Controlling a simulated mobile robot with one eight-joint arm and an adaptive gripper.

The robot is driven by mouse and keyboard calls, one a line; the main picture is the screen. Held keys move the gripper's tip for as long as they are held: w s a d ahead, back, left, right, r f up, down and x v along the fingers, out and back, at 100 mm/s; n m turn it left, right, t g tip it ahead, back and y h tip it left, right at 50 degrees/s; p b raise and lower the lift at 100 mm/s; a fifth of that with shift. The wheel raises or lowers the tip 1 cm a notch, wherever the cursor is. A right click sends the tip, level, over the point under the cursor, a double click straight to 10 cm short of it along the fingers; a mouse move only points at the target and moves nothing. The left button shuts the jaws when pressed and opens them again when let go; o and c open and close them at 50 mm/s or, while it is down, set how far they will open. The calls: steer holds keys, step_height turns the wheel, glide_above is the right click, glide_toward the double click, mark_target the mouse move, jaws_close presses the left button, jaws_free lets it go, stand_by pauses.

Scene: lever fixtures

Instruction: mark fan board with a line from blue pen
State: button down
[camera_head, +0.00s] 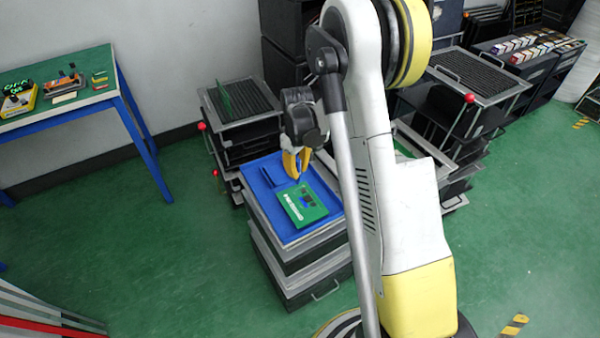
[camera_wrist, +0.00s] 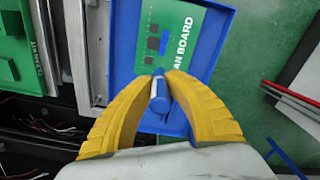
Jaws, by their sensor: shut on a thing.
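The fan board (camera_head: 300,204) is a green board with dark squares and white lettering, lying flat in a blue tray (camera_head: 262,196) on top of a stack of drawers. It also shows in the wrist view (camera_wrist: 168,40), with "AN BOARD" readable. My gripper (camera_wrist: 160,86) has yellow fingers shut on the blue pen (camera_wrist: 160,92), seen nearly end-on. In the head view my gripper (camera_head: 295,162) is over the back part of the tray, behind the board. Whether the pen tip touches the board cannot be told.
A stand with a dark ribbed top (camera_head: 240,105) is just behind the tray, with a red knob at its side. A blue-legged table (camera_head: 60,90) with tools stands at the left. Green floor is open between them.

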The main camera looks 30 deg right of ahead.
steer(key=shift+r+p, duration=0.7)
steer(key=shift+r, duration=0.7)
